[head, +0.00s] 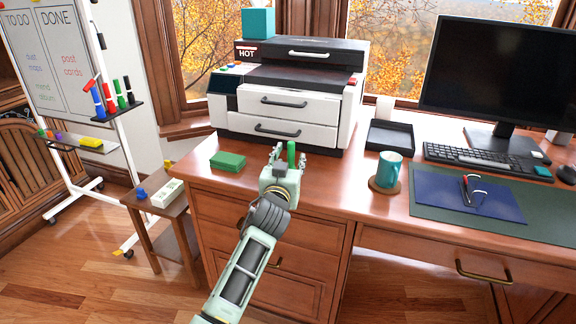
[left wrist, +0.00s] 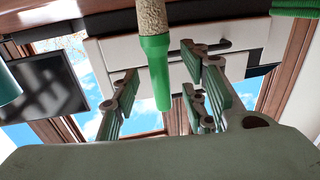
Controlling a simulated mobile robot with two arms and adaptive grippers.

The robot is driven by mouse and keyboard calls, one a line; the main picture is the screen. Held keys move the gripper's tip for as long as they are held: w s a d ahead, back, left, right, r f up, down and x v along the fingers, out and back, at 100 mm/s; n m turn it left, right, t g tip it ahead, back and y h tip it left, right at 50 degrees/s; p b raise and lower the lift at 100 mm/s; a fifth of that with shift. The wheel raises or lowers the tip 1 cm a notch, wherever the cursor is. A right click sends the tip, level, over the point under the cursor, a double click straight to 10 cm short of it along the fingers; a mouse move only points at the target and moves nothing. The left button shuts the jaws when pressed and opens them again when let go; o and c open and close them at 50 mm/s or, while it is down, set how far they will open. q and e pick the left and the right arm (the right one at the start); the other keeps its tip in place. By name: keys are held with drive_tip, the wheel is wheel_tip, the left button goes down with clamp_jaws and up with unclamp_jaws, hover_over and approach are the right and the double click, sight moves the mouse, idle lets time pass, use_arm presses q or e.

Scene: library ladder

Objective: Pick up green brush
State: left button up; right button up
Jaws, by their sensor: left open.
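The green brush (head: 291,153) shows in the head view as an upright green handle on the desk, in front of the printer. In the left wrist view the brush (left wrist: 155,72) has a smooth green handle and a beige, speckled head that runs out of the top of the picture. My left gripper (head: 284,160) is right at the brush. In the left wrist view its fingers (left wrist: 162,85) are spread apart on both sides of the handle, with gaps visible. I cannot tell how deep the handle is between them. The gripper hides the brush's lower part in the head view. My right gripper is not in view.
A green block (head: 228,161) lies left of the gripper on the desk (head: 335,190). The printer (head: 290,100) stands close behind. A teal mug (head: 389,168) on a coaster and a black tray (head: 390,136) are to the right. A small side table (head: 170,213) stands left.

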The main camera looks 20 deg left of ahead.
use_arm(q)
drive_tip(key=shift+w+a+f, duration=0.1)
drive_tip(key=shift+w, duration=0.9)
clamp_jaws()
